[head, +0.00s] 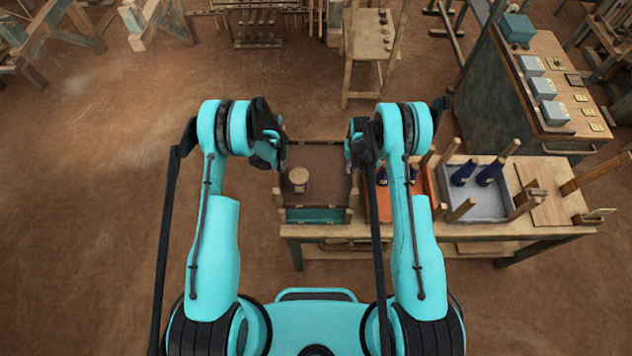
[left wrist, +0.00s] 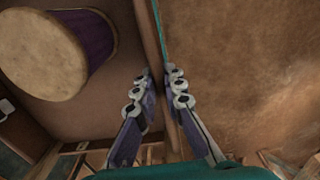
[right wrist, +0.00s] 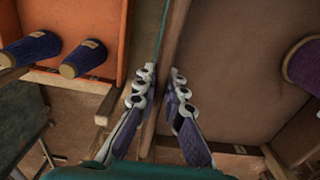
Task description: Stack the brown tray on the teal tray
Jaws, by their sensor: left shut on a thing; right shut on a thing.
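The brown tray (head: 325,165) is level between my two grippers, with a cream-topped purple spool (head: 299,177) standing in it. The spool also shows in the left wrist view (left wrist: 45,55). My left gripper (head: 282,165) is shut on the tray's left wall (left wrist: 152,40). My right gripper (head: 351,165) is shut on its right wall (right wrist: 172,50). The teal tray (head: 318,215) shows below the brown tray's near edge, and the rest of it is mostly hidden. I cannot tell whether the two trays touch.
An orange tray (right wrist: 105,40) with blue spools (right wrist: 82,60) stands close to the right. Beyond it is a grey tray (head: 470,207) with dark blue spools, on the wooden bench (head: 430,232). Wooden posts (head: 461,210) rise at tray corners. Open floor lies left.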

